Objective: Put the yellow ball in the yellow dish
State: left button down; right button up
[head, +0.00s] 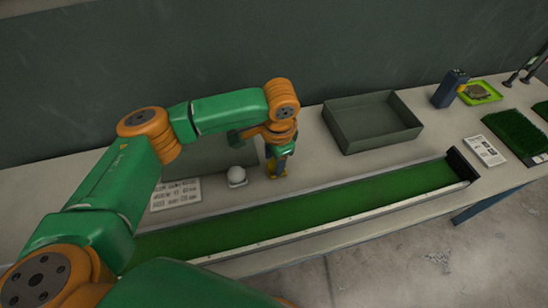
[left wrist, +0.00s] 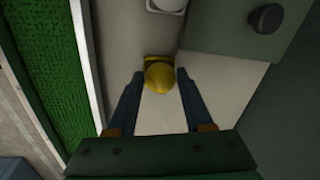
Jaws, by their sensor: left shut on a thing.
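The yellow ball (left wrist: 160,78) is between the two fingertips of my left gripper (left wrist: 160,74) in the left wrist view. The gripper is shut on it. The yellow dish (left wrist: 154,58) shows as a small yellow edge right behind the ball; I cannot tell whether the ball touches it or is above it. In the head view my left gripper (head: 279,168) points down over the bench, with a bit of yellow at its fingertips. The fingers hide most of the ball and dish there. My right gripper is not in view.
A white ball (head: 237,174) on a white dish stands just left of my gripper, by a printed card (head: 176,194). A green turf lane (head: 330,206) runs in front. A yellow-green tray (head: 495,98) is far right.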

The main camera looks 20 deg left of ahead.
pick_arm(q)
jog(key=shift+c, duration=1.5)
grip_release()
notch_tip(320, 180, up, 12)
jog(key=s+d, duration=0.1)
jog(key=shift+s, duration=0.2)
